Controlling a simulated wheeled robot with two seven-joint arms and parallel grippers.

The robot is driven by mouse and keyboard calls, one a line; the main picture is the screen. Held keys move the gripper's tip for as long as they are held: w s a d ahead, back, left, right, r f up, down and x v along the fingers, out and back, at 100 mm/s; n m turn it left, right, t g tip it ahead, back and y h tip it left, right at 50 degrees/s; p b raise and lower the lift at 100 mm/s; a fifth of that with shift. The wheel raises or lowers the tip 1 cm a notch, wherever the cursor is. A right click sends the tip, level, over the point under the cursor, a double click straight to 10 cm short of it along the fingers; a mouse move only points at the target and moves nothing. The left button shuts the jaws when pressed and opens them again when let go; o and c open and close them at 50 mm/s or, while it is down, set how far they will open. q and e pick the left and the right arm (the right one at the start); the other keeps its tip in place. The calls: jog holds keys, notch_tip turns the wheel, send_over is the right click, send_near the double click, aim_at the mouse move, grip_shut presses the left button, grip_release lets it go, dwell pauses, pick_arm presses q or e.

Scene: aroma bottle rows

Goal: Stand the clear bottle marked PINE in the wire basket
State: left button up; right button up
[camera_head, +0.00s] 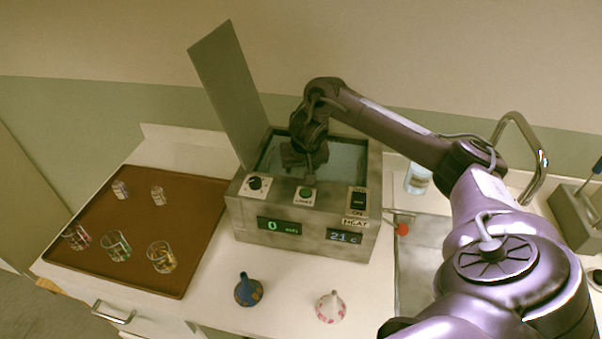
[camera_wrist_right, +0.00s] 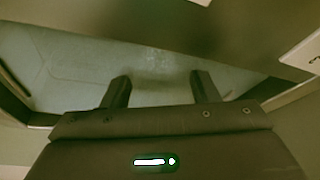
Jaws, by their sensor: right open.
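I see no readable PINE marking in either view. A clear bottle with a pale, bluish label (camera_head: 417,180) stands behind the sink, partly hidden by my right arm; its marking is too small to read. No wire basket can be made out. My right gripper (camera_head: 310,163) is over the open bath of the grey heating unit (camera_head: 300,238), pointing down. In the right wrist view, its two fingers (camera_wrist_right: 160,89) are apart with nothing between them, above the bath's pale floor (camera_wrist_right: 70,65). My left gripper is not in view.
The unit's lid (camera_head: 228,90) stands raised at the left. A brown tray (camera_head: 135,222) holds several small glass vessels. A tap (camera_head: 535,150) rises at right.

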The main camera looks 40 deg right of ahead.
jog(key=p+v, duration=0.5)
jog(key=v, duration=0.4)
